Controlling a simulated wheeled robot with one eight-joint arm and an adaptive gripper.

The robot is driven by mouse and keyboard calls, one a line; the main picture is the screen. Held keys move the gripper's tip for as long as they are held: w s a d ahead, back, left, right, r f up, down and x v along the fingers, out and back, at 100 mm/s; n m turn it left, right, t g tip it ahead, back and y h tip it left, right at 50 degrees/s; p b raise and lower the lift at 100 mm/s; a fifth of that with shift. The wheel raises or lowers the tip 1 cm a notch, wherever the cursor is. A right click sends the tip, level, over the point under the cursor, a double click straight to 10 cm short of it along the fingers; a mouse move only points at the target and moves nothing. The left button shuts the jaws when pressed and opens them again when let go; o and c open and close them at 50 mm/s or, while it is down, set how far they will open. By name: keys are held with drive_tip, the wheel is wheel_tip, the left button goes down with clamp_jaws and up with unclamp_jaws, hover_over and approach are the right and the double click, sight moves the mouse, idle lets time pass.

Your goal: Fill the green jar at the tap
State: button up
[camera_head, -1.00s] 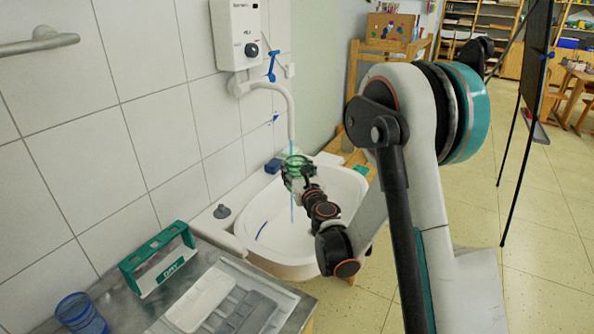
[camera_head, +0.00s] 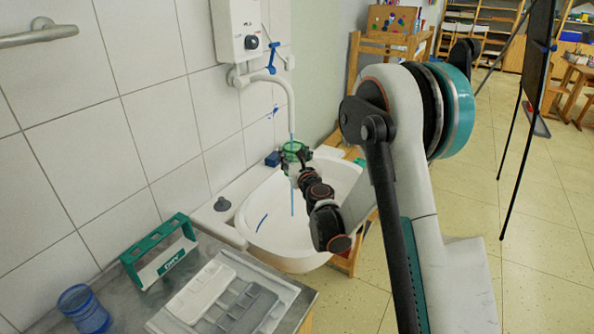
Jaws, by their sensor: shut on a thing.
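The green jar (camera_head: 295,147) is upright below the spout of the white tap pipe (camera_head: 289,92), over the white sink (camera_head: 270,235). My gripper (camera_head: 291,165) is shut on the jar; its fingers and wrist hide part of it. A thin blue water stream comes down from the spout at the jar's mouth. A blue line of it also shows below the jar, over the basin. I cannot tell the water level inside the jar.
A white water heater (camera_head: 236,28) with a blue lever hangs above the sink. A dark blue block (camera_head: 272,158) and a grey knob (camera_head: 222,204) sit on the sink's rim. A green-and-white rack (camera_head: 160,250), trays (camera_head: 203,290) and a blue cup (camera_head: 82,308) stand on the left counter.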

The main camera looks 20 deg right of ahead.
drive_tip(key=shift+w, duration=1.5)
idle(6.5)
